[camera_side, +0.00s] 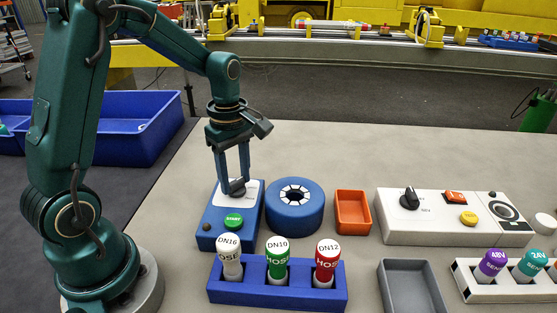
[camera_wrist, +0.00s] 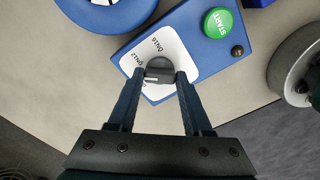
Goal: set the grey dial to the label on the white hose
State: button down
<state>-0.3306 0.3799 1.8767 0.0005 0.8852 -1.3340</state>
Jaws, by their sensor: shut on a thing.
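The grey dial (camera_side: 237,188) is on the white label plate of a blue box (camera_side: 213,222). My gripper (camera_side: 235,180) reaches down from above and is shut on the dial. In the wrist view the dial (camera_wrist: 159,70) is between both fingertips, its grip bar lying roughly across the picture. The plate (camera_wrist: 168,42) shows DN16 and DN12, and a third label partly hidden by a finger. I cannot tell surely which label the dial points to. The white hose (camera_side: 230,258) stands in the blue rack and its top reads DN16.
The blue rack (camera_side: 275,297) also holds a green DN10 hose (camera_side: 277,262) and a red DN12 hose (camera_side: 327,264). A green START button (camera_side: 233,221) is on the box near the dial. A round blue part (camera_side: 294,222) and an orange tray (camera_side: 352,228) stand to the right.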

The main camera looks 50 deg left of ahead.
aim_at(236, 181)
jog(key=m, duration=1.2)
jog(key=shift+m, duration=1.9)
jog(key=shift+c, duration=1.6)
grip_release()
jog(key=shift+r, duration=2.6)
